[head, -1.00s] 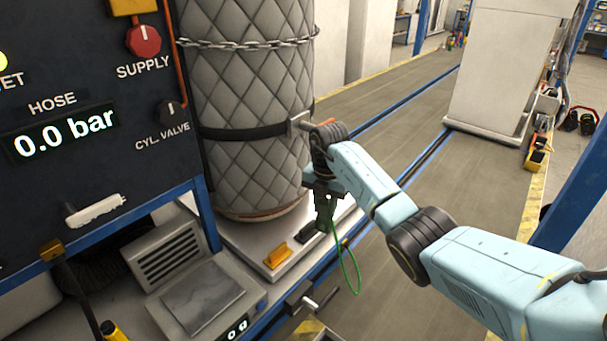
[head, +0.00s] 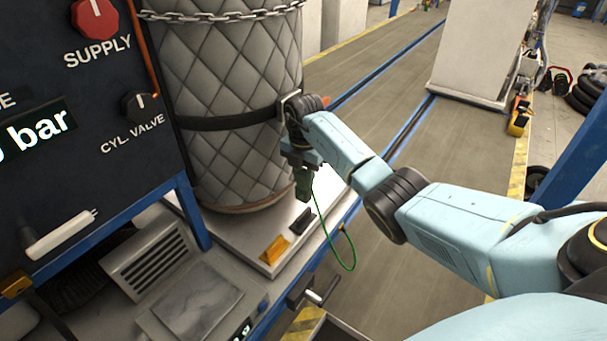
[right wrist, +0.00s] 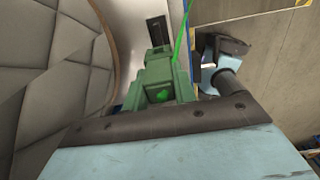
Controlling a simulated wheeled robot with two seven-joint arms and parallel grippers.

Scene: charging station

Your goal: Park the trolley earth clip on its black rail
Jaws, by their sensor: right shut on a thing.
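My right gripper (head: 303,178) points down beside the quilted cylinder, above the pale trolley base. It is shut on the green earth clip (right wrist: 160,75), which has a thin green cable (head: 347,262) hanging in a loop over the trolley edge. The black rail (head: 302,221) is a short dark block on the trolley base, below the clip and apart from it. In the right wrist view the black rail (right wrist: 157,31) shows just beyond the clip's tip. A yellow block (head: 274,249) sits beside the rail. My left gripper is not in view.
The quilted cylinder (head: 215,150), held by a chain and a black strap, stands close to the left of my right gripper. A dark panel (head: 80,140) with knobs is at the left. A crank handle (head: 320,294) is at the front.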

